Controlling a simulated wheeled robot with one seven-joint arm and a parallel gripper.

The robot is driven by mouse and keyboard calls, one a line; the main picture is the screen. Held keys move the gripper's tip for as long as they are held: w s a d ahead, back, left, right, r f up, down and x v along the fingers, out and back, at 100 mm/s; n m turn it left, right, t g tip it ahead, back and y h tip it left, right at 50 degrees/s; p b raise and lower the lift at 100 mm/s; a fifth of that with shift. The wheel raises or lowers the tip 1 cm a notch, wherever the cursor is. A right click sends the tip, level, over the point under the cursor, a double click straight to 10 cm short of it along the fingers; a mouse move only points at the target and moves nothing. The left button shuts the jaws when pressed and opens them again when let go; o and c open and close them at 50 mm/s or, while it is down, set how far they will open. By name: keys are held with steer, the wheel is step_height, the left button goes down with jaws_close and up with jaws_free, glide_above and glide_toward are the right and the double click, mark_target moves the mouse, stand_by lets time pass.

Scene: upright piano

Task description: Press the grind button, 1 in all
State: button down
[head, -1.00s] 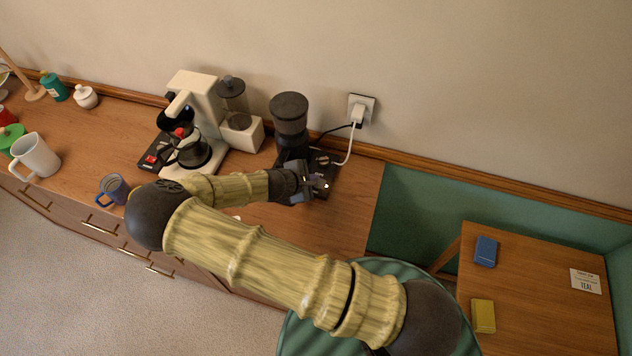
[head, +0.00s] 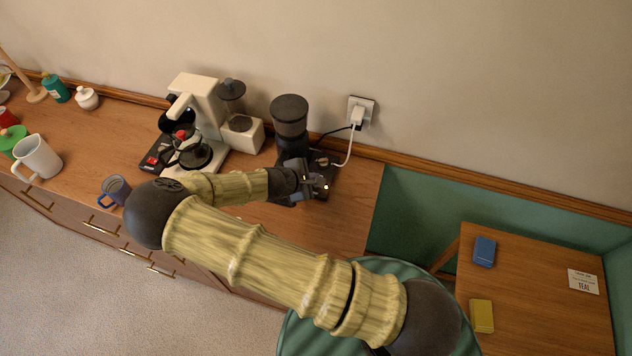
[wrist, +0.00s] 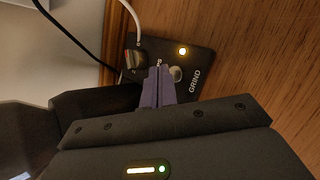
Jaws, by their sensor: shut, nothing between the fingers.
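The black coffee grinder (head: 290,118) stands upright on the counter near its right end. In the head view my gripper (head: 320,184) is over the front of the grinder's base and hides part of the panel.
A switch or knob (wrist: 134,60) sits on the panel left of the fingers. A white cable runs to the wall socket (head: 360,110). A cream coffee maker (head: 197,100) with a glass jug stands to the left. A blue mug (head: 116,188) is near the counter's front edge.

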steer(key=shift+r+p, duration=1.85)
steer(key=shift+r, duration=0.7)
steer(key=shift+s+d, duration=0.15)
steer(key=shift+d, duration=0.15)
steer(key=s+d+r+m+g+y+b, duration=0.1)
steer(key=s+d+r+m+y+b, duration=0.1)
steer(key=s+d+r+m, duration=0.3)
steer(key=s+d+r+m+g+y+b, duration=0.2)
steer(key=s+d+r+m+y+b, duration=0.1)
steer(key=s+r+m, duration=0.7)
step_height(320, 180, up, 3)
steer(key=d+m+y, duration=0.1)
steer(key=d+m, duration=0.1)
steer(key=shift+s+d+f+m+g+y, duration=0.2)
steer(key=shift+d+m+g+y, duration=0.1)
steer(key=shift+d+y, duration=0.1)
